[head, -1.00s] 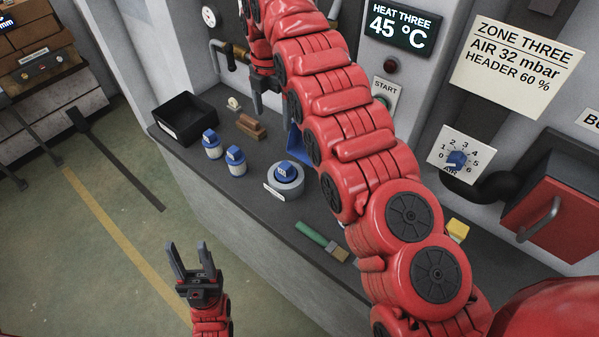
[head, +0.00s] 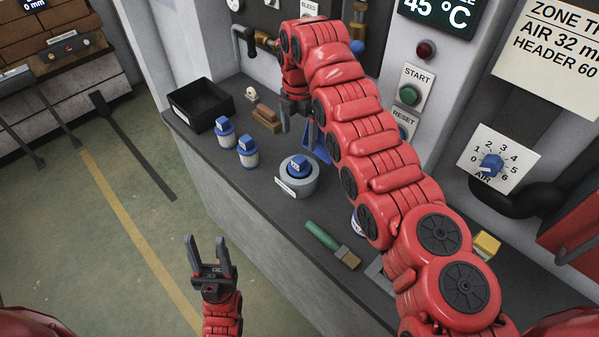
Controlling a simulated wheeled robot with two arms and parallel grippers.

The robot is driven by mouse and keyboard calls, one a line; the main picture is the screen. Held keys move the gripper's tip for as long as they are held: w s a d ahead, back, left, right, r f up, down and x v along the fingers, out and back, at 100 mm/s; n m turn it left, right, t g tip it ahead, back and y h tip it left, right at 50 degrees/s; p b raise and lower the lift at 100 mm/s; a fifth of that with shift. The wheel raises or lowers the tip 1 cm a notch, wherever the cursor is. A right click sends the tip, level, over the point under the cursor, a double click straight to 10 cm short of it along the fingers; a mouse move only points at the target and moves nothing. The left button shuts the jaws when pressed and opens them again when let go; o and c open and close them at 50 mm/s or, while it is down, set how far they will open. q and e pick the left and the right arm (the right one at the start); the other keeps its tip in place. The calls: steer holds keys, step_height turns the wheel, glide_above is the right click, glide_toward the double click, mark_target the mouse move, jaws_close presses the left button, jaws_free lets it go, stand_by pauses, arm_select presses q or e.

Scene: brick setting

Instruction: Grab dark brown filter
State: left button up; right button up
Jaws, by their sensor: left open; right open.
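A small brown block-like object (head: 267,119) lies on the grey counter (head: 262,215), behind the blue-and-white canisters. It is the only brown item I see there, and I cannot tell if it is the filter. My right gripper (head: 295,124) reaches down just to the right of it, open, apparently empty; its fingers are partly unclear against the dark background. My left gripper (head: 209,255) is open and empty, pointing up, in front of the counter and over the floor.
A black tray (head: 180,101) sits at the counter's left end. Two blue-and-white canisters (head: 247,153), a round grey holder with a blue cap (head: 297,181) and a green-handled brush (head: 327,240) stand or lie nearby. The wall has a START button (head: 409,95) and an AIR dial (head: 491,165).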

mark_target(299, 159)
step_height(299, 159, down, 5)
steer(key=shift+s+f+p, duration=0.1)
steer(key=shift+f+p, duration=0.05)
steer(key=shift+p, duration=0.8)
steer(key=shift+f+p, duration=0.4)
step_height(299, 159, down, 4)
steer(key=shift+s+r+p, duration=0.15)
steer(key=shift+r+p, duration=0.05)
steer(key=shift+p, duration=1)
steer(key=shift+d+f, duration=0.1)
steer(key=shift+f, duration=0.4)
jaws_close()
